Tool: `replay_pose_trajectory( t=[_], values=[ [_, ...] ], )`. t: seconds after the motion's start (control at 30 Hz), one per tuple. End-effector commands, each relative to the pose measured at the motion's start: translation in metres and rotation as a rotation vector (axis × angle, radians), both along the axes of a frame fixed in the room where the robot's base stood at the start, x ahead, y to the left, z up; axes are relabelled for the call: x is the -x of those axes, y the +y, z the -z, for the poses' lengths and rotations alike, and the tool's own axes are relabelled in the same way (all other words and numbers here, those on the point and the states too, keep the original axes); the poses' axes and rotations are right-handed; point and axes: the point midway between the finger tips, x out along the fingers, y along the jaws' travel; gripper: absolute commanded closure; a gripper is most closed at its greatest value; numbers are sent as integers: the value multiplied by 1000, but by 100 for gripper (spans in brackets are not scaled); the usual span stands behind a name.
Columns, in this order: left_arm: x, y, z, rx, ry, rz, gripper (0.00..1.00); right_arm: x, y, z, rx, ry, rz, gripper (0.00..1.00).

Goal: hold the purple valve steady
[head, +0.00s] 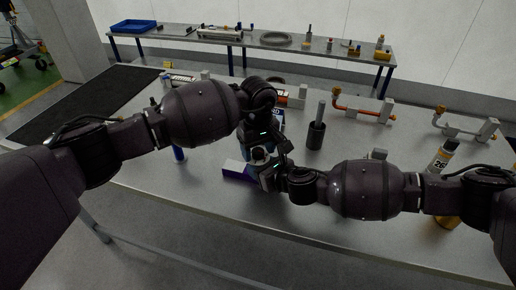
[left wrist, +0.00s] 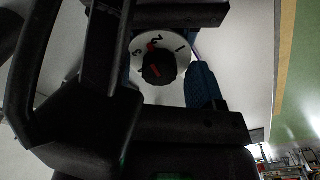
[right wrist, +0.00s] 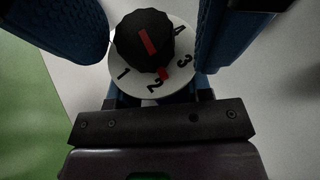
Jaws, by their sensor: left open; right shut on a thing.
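The purple valve (head: 238,175) is a block with purple sides and a pale top on the near table, partly hidden behind my grippers. A black knob with a red bar (left wrist: 163,66) sits on its white numbered dial in the left wrist view. The knob (right wrist: 145,40) also shows in the right wrist view, with a red mark by the 2. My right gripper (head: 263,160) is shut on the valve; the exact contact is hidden. My left gripper (head: 270,130) is open close above it, its fingers around the knob area. I cannot tell whether they touch it.
A black cup with a grey rod (head: 316,132) stands just right of the grippers. A second table behind carries a blue tray (head: 133,26).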

Motion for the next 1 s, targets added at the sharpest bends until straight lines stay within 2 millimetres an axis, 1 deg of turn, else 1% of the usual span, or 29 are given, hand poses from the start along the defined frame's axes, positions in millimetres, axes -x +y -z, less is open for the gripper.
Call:
replay_pose_trajectory(
  t=[0.07,0.3,0.37,0.4,0.57,0.73,0.87,1.0],
  values=[
    [0,0,0,0,0,0,40,0,0,0,0,0,-1,90],
    [0,0,0,0,0,0,77,0,0,0,0,0,-1,90],
    [0,0,0,0,0,0,86,0,0,0,0,0,-1,90],
    [0,0,0,0,0,0,89,0,0,0,0,0,-1,90],
    [0,0,-1,0,0,-9,89,0,0,0,-1,1,0,90],
    [0,0,-1,0,0,-58,89,0,0,0,-1,1,0,90],
    [0,1,-1,-1,0,-132,89,0,0,0,-1,1,0,90],
    [-1,1,-1,-2,-1,-243,89,0,0,0,-1,1,0,90]
  ],
)
